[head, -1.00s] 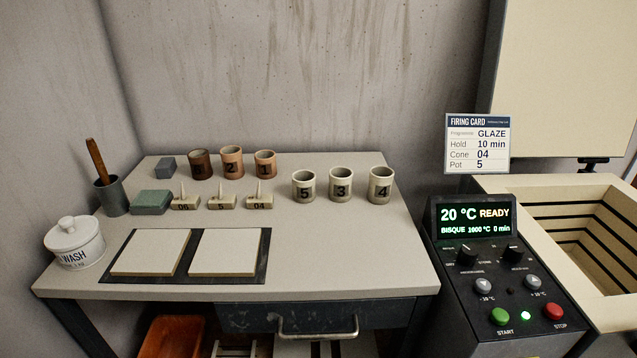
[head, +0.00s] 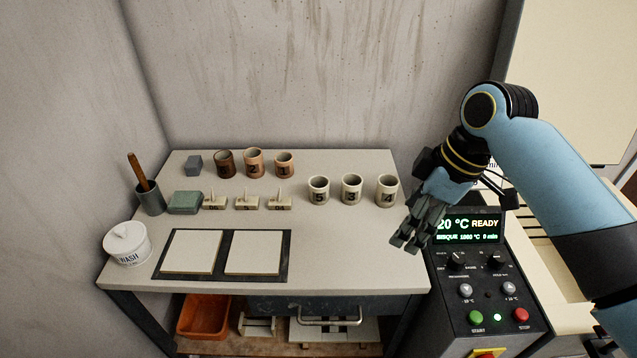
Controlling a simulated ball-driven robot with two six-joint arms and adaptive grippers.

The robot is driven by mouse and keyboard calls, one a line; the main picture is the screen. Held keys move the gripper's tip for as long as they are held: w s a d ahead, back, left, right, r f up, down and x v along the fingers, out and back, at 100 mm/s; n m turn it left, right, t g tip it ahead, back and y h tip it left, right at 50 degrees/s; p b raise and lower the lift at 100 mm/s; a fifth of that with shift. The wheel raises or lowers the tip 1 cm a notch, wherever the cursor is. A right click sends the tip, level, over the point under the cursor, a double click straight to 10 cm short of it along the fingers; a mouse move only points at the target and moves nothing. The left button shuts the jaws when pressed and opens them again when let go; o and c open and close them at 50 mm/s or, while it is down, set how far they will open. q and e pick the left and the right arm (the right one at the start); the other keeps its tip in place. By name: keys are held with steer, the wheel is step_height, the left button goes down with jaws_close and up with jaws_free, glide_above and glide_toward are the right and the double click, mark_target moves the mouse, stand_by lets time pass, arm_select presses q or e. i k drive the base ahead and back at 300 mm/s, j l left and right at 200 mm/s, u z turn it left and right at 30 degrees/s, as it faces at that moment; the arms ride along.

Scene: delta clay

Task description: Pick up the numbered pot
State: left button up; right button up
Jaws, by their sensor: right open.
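The pale pot numbered 5 (head: 318,190) stands upright on the table, left of the pale pots 3 (head: 351,190) and 4 (head: 386,191). Brown pots stand farther back: pot 2 (head: 254,162), pot 1 (head: 284,164) and a darker one (head: 225,163) whose number is hard to read. My right gripper (head: 412,238) is open and empty. It hangs fingers down by the table's right edge, in front of and right of pot 4, touching no pot. The firing card is mostly hidden behind my right arm. My left gripper is not in view.
Numbered cones (head: 247,202) stand left of pot 5. Two white tiles on a dark mat (head: 226,256) lie at the front. The kiln controller (head: 480,290) stands right of the table. The table's front right is clear.

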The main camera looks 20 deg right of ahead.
mark_target(318, 185)
steer(key=i+j, duration=0.1)
steer(key=i, duration=0.4)
steer(key=i+j, duration=0.1)
steer(key=i, duration=0.35)
